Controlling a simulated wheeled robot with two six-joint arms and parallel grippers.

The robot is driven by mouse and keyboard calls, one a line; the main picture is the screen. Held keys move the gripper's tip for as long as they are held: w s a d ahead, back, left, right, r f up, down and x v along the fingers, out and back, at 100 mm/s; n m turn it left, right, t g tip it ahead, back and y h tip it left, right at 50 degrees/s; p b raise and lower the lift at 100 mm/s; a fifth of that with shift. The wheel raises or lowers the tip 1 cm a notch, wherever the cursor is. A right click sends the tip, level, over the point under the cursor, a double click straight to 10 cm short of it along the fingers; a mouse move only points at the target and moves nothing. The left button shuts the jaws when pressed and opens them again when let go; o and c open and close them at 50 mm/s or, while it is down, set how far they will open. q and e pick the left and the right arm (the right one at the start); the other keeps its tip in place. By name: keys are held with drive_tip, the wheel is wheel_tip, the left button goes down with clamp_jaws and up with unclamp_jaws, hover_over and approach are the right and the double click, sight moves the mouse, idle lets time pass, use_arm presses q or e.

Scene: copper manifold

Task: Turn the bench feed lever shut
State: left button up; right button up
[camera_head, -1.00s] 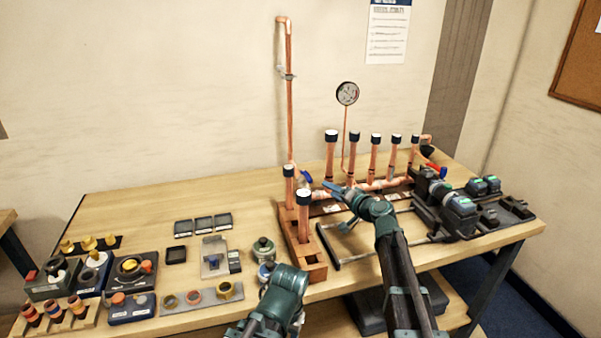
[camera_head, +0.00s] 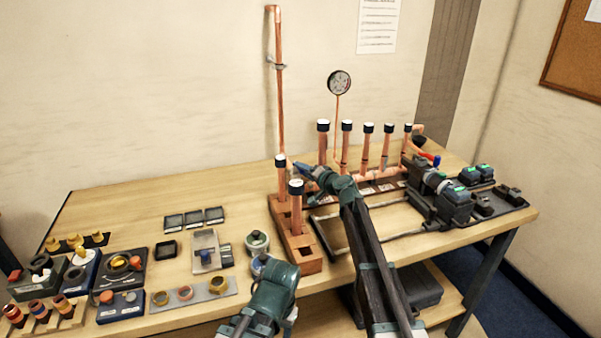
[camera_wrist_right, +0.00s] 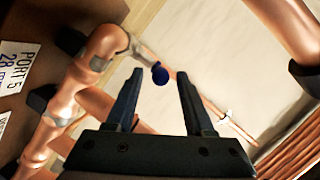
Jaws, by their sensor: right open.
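A blue lever end (camera_wrist_right: 160,74) shows in the right wrist view, beside a grey fitting on a copper pipe (camera_wrist_right: 92,62). It lies in line with the gap between the fingers of my right gripper (camera_wrist_right: 157,76). The fingers are apart and nothing is gripped; I cannot tell how far beyond the tips the lever end lies. In the head view my right gripper (camera_head: 303,171) is at the left end of the copper manifold, beside the tall riser (camera_head: 279,95), and covers most of the lever there. My left arm shows at the bottom, but its gripper cannot be made out.
Capped copper stubs (camera_head: 346,150) stand in a row behind my right arm, with capped pipes (camera_head: 296,215) in a wooden block in front. A gauge (camera_head: 339,83) rises behind.

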drive_tip(key=shift+x, duration=1.3)
clamp_jaws()
idle(0.5)
